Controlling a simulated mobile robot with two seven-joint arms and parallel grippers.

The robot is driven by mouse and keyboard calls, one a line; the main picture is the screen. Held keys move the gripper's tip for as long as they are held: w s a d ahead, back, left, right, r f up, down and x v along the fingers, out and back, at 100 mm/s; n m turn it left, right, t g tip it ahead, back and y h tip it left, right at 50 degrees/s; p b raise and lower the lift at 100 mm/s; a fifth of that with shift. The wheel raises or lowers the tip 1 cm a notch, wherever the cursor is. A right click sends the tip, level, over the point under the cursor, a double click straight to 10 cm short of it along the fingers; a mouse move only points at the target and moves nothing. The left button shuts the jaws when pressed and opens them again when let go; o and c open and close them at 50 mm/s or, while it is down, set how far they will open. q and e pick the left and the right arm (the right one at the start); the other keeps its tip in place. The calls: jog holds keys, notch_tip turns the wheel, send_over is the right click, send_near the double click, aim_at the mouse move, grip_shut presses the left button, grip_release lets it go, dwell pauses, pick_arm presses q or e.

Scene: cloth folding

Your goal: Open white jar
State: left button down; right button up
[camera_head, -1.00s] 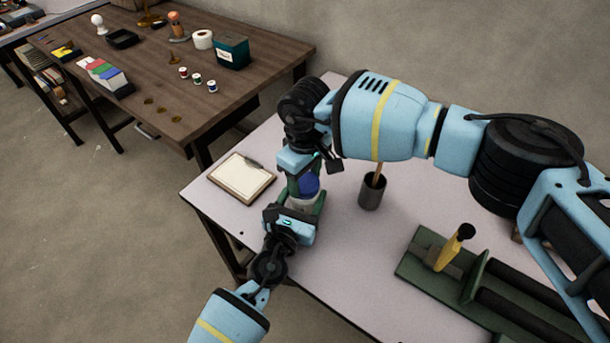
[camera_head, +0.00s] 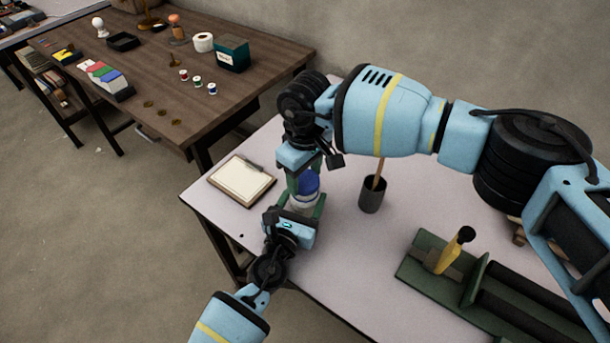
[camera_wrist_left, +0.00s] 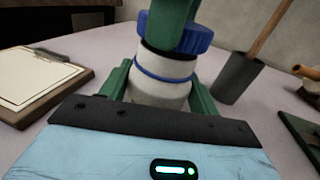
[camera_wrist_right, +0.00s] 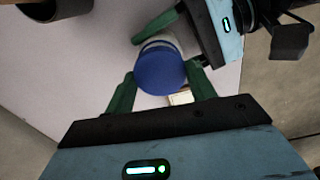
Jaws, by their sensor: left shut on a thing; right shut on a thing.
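The white jar (camera_head: 301,204) is upright over the near left part of the light table, with its blue lid (camera_head: 308,183) at the top. My left gripper (camera_wrist_left: 160,88) is shut on the white body, one green finger on each side. My right gripper (camera_wrist_right: 161,84) comes from above and is shut on the blue lid. In the left wrist view the lid (camera_wrist_left: 187,36) sits tilted and off-centre over the neck, with a dark line under it; whether it is fully clear of the jar I cannot tell. A right finger hides part of it.
A clipboard (camera_head: 241,180) lies left of the jar. A dark cup (camera_head: 372,196) with a wooden stick stands to its right. A green tool holder (camera_head: 428,262) with a yellow-handled tool is at the near right. A brown table (camera_head: 140,80) with small items stands behind.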

aim_at(305, 179)
jog(key=shift+r, duration=0.3)
jog(key=shift+r, duration=1.95)
pick_arm(q)
jog(key=shift+c, duration=1.4)
grip_release()
jog(key=shift+s, duration=0.1)
jog(key=shift+s+a, duration=0.15)
jog(key=shift+s, duration=0.2)
pick_arm(e)
jog(key=shift+r, duration=0.1)
pick_arm(q)
jog(key=v, duration=1)
jog(key=shift+f, duration=0.15)
pick_arm(e)
jog(key=shift+r, duration=0.15)
pick_arm(q)
jog(key=shift+s+a, duration=0.15)
jog(key=shift+s, duration=0.35)
